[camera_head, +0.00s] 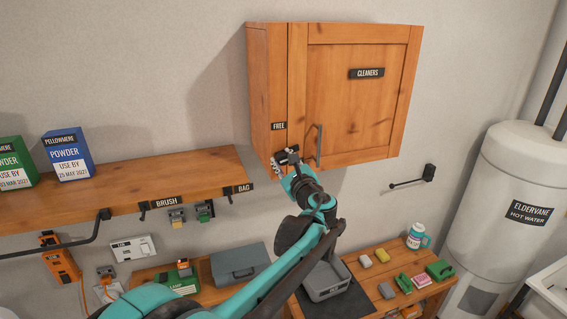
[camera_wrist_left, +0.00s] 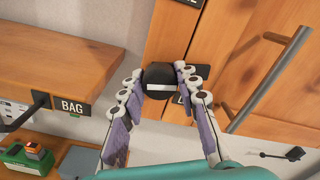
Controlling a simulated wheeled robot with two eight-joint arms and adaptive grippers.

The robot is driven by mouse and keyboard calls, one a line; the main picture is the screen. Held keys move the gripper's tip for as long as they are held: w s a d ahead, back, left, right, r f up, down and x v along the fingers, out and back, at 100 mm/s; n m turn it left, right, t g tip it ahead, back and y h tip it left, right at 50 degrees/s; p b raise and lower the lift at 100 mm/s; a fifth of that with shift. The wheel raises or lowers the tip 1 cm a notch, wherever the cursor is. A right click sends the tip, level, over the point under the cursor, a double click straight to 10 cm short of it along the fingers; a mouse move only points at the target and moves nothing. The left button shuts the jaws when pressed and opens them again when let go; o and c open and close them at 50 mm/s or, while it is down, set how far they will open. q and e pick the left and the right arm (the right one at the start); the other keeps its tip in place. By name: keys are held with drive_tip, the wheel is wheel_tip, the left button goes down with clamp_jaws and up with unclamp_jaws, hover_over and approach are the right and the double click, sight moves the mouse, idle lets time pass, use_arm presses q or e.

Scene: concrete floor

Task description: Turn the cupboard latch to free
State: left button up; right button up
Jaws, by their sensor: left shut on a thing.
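The wooden cupboard (camera_head: 355,100) hangs on the wall with its door shut, labelled CLEANERS. A FREE label (camera_head: 278,126) sits on its left strip, above the latch. The latch is a dark round knob (camera_wrist_left: 159,83) with a white bar across it, roughly level in the left wrist view. My left gripper (camera_head: 284,162) is at the cupboard's lower left front, shut on the latch knob with a finger on each side. My right gripper is not in view.
The grey door handle (camera_head: 319,146) stands out just right of the latch. A wooden shelf (camera_head: 130,188) with powder boxes is at left. A bench (camera_head: 375,273) with a grey bin (camera_head: 327,284) is below. A wall hook (camera_head: 428,173) and a water tank (camera_head: 515,225) are at right.

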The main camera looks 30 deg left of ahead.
use_arm(q)
drive_tip(key=n+b, duration=0.1)
drive_tip(key=n, duration=0.2)
drive_tip(key=shift+n, duration=0.3)
drive_tip(key=n+b, duration=0.1)
drive_tip(key=n, duration=0.2)
drive_tip(key=shift+n, duration=0.3)
drive_tip(key=n+b, duration=0.1)
drive_tip(key=n, duration=0.3)
drive_tip(key=shift+n, duration=0.3)
drive_tip(key=shift+n+b, duration=0.3)
drive_tip(key=shift+n, duration=1.4)
drive_tip(key=o, duration=1.2)
drive_tip(key=shift+c, duration=0.2)
drive_tip(key=v, duration=1.2)
